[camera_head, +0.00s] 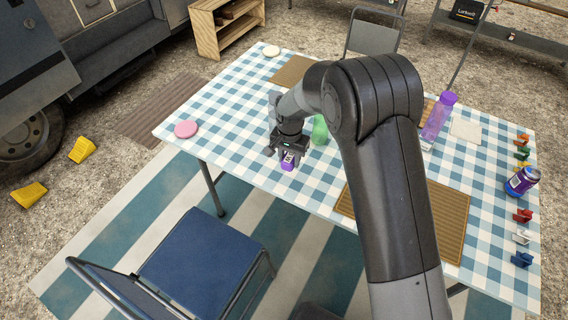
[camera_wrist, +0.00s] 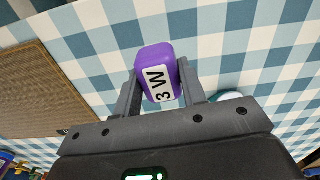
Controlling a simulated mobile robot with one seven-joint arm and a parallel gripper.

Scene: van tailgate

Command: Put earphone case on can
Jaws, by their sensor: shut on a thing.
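I cannot tell whether the case touches the table.
Colored clips (camera_head: 522,215) line the right edge around the can. A green object (camera_head: 320,130) stands just right of my gripper. A purple bottle (camera_head: 439,116) stands behind my arm. A brown ribbed mat (camera_head: 450,222) lies between the case and can. A pink disc (camera_head: 186,129) lies left.

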